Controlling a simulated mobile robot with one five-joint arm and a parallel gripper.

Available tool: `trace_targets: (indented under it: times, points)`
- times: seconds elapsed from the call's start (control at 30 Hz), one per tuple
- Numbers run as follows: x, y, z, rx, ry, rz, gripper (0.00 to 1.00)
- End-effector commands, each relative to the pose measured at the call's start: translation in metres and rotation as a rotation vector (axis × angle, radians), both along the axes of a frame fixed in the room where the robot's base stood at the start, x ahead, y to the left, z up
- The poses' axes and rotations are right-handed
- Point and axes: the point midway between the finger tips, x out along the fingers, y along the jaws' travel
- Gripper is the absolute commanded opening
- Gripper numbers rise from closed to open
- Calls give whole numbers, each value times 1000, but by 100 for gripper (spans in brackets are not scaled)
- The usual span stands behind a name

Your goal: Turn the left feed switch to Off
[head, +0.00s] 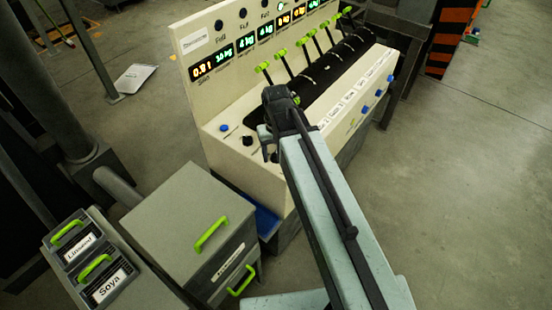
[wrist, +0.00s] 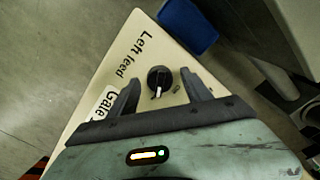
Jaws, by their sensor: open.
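The left feed switch is a round black knob (wrist: 158,79) with a white pointer mark, on a cream panel (wrist: 106,68) beside the printed words "Left feed" (wrist: 142,47). In the wrist view its pointer mark faces down toward my gripper's body. My gripper (wrist: 160,75) is open, one finger on each side of the knob. I cannot tell whether either finger touches it. In the head view a black knob (head: 247,140) shows on the console's near end, just left of my gripper (head: 267,146). The Off marking cannot be read.
A blue button (head: 224,128) sits left of the knob. Green-handled levers (head: 282,53) and lit displays (head: 212,65) line the console. A grey cabinet (head: 176,219) with green handles stands in front. A "Gate" label (wrist: 108,102) is near the left finger.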

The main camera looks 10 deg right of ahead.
Motion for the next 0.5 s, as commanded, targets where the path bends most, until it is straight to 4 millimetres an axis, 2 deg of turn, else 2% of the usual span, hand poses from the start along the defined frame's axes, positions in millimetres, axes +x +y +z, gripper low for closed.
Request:
trace_targets:
  times: [0.13,0.17,0.33,0.37,0.5]
  points:
    - [0,0,2,0,0,0,57]
    - [0,0,2,0,0,0,52]
    - [0,0,2,0,0,0,5]
    - [0,0,2,0,0,0,0]
    - [0,0,2,0,0,3,0]
